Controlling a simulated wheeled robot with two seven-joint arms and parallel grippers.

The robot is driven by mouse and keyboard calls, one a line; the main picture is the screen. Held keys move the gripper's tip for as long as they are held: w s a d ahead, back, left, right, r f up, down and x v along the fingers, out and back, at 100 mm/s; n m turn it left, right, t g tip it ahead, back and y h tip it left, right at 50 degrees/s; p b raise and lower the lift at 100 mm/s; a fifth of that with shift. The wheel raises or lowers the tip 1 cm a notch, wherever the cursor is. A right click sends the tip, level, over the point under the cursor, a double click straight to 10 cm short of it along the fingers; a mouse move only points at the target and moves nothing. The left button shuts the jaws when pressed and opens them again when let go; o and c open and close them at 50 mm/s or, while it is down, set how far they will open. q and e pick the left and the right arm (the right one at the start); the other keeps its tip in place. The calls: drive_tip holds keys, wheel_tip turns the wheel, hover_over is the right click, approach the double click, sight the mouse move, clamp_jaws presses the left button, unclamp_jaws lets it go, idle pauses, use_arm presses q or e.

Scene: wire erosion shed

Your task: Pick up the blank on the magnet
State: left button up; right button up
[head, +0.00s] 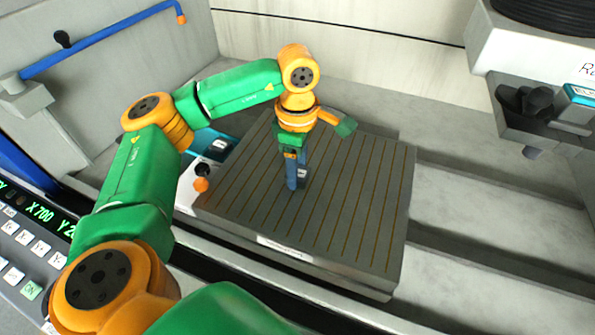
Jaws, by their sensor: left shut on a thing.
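The magnet (350,215) is a wide grey plate with thin brown stripes, in the middle of the head view. My left gripper (293,182) points straight down over the middle of it, with its blue fingers near the plate's surface. It is shut on the blank (303,174), a small grey piece that shows just to the right of the near finger. The finger hides most of the blank, and I cannot tell whether it still touches the plate. My right gripper is not in view.
A machine head (535,110) hangs at the upper right. A blue rail (100,40) is at the upper left, and a control panel (30,240) at the lower left. The magnet's right part is clear.

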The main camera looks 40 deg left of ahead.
use_arm(q)
clamp_jaws()
drive_tip(key=shift+w, duration=0.1)
drive_tip(key=shift+r, duration=0.15)
